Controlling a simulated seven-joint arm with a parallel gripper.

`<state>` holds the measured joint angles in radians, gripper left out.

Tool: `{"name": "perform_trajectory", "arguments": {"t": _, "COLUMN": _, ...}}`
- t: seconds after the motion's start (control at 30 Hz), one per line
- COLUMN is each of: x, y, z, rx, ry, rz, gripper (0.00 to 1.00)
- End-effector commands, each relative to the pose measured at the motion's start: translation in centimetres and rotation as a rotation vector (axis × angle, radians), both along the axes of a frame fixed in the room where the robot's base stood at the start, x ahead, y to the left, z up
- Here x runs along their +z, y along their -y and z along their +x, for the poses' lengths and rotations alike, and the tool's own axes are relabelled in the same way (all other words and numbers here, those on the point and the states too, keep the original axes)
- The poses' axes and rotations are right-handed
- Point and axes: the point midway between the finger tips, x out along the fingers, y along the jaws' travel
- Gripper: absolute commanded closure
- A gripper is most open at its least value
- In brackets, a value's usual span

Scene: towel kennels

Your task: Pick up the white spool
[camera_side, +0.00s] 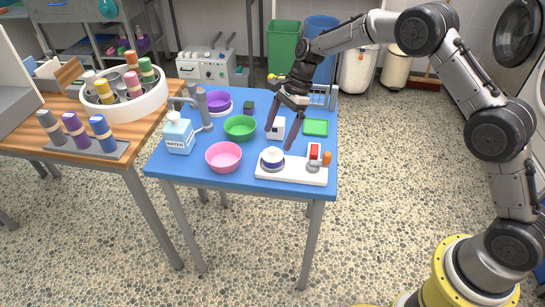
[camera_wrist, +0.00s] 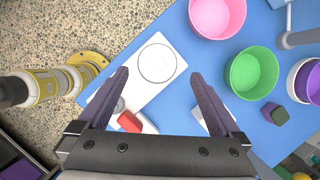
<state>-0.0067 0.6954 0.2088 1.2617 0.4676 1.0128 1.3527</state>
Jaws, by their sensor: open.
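In the wrist view the white spool (camera_wrist: 157,63) shows from above as a white disc with a thin dark rim, between and just beyond my fingertips. My gripper (camera_side: 279,139) points down over the blue table, open and empty; its two dark fingers (camera_wrist: 158,71) frame the disc. The fingertips appear above the spool and apart from it. Their exact height is hard to tell.
A pink bowl (camera_side: 223,157) and green bowl (camera_side: 240,127) stand left. A white block (camera_side: 277,128) is partly hidden behind my fingers.

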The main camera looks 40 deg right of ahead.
Motion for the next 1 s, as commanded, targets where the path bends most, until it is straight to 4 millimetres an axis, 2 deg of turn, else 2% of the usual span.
{"name": "perform_trajectory", "arguments": {"t": 0.17, "x": -1.0, "y": -0.5, "z": -0.1, "rx": 0.001, "ry": -0.001, "rz": 0.000, "gripper": 0.00}}
{"name": "perform_trajectory", "arguments": {"t": 0.5, "x": -4.8, "y": -2.4, "z": -0.3, "rx": 0.000, "ry": 0.000, "rz": 0.000, "gripper": 0.00}}
{"name": "perform_trajectory", "arguments": {"t": 0.77, "x": -5.0, "y": -2.5, "z": -0.3, "rx": 0.000, "ry": 0.001, "rz": 0.000, "gripper": 0.00}}
{"name": "perform_trajectory", "arguments": {"t": 0.87, "x": -5.0, "y": -2.5, "z": -0.3, "rx": 0.000, "ry": 0.001, "rz": 0.000, "gripper": 0.14}}
{"name": "perform_trajectory", "arguments": {"t": 1.0, "x": -5.0, "y": -2.5, "z": -0.3, "rx": 0.000, "ry": 0.001, "rz": 0.000, "gripper": 0.40}}
